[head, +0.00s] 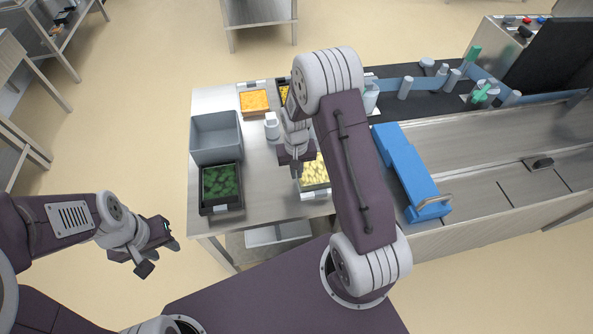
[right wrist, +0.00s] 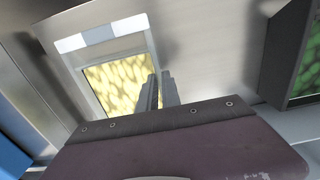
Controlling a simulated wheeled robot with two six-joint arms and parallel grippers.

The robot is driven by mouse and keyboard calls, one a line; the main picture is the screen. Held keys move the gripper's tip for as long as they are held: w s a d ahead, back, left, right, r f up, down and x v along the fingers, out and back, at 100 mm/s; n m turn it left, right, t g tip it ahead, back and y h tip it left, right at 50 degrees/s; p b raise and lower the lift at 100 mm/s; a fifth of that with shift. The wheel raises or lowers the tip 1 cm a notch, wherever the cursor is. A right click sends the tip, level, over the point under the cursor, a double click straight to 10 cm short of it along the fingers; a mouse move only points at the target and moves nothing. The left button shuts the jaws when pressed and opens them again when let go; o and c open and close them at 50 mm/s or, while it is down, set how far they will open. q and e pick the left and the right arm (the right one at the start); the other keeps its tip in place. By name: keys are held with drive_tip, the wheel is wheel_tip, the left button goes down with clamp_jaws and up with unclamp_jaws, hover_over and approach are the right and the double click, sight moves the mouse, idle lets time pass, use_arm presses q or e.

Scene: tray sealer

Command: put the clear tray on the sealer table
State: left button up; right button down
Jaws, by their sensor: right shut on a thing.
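A pale-rimmed, see-through tray with yellow pieces showing in it, which I take for the clear tray (head: 316,185), is on the steel table, partly hidden by my right arm. In the right wrist view the clear tray (right wrist: 85,75) lies beside and behind my fingers. My right gripper (head: 297,175) is at its left edge; its fingers (right wrist: 160,90) are close together on that edge, and the exact contact is hard to see. My left gripper (head: 162,258) is open and empty, off the table at the left. The sealer table (head: 450,150) is the long steel surface at the right.
On the steel table (head: 265,190) are a grey bin (head: 216,120), a black bin with green pieces (head: 207,208), an orange-filled bin (head: 254,102) and a white bottle (head: 271,128).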

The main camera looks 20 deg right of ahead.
idle(0.3)
drive_tip(key=c, duration=0.9)
unclamp_jaws()
wheel_tip(320, 180, up, 7)
drive_tip(key=p, duration=0.6)
drive_tip(key=shift+r+p, duration=0.1)
drive_tip(key=shift+p, duration=0.25)
